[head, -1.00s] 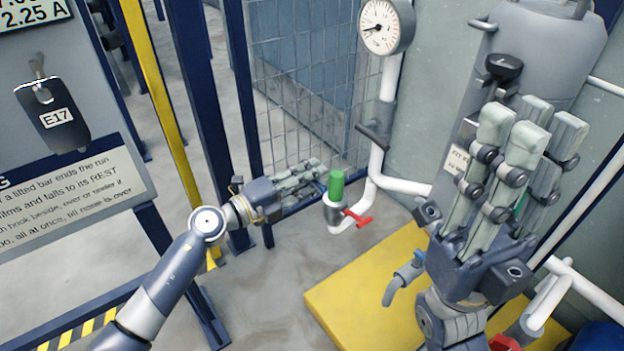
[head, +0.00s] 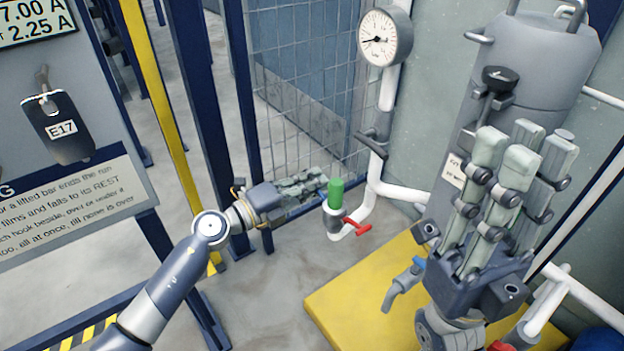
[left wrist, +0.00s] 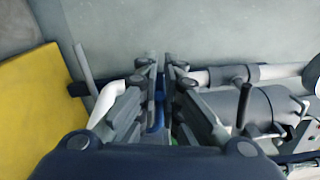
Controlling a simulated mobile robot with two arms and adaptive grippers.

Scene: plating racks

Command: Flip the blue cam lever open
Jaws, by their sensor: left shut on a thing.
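My left gripper (head: 322,183) reaches in from the left, beside the wire mesh. Its fingers point right, towards a green-capped pipe end. In the left wrist view the fingers (left wrist: 160,80) are close together around a narrow blue piece (left wrist: 159,112), which looks like the blue cam lever. They are shut on it. In the head view the fingers hide nearly all of the lever, so its angle cannot be told. My right gripper (head: 520,150) is raised at the right with its fingers pointing up, apart and empty.
A green cap (head: 336,192) and a red lever (head: 356,227) sit just right of my left gripper. A pressure gauge (head: 385,38) tops the white pipe (head: 385,95). A blue-handled tap (head: 402,286) stands over the yellow platform (head: 345,300). A grey tank (head: 545,70) stands behind my right gripper.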

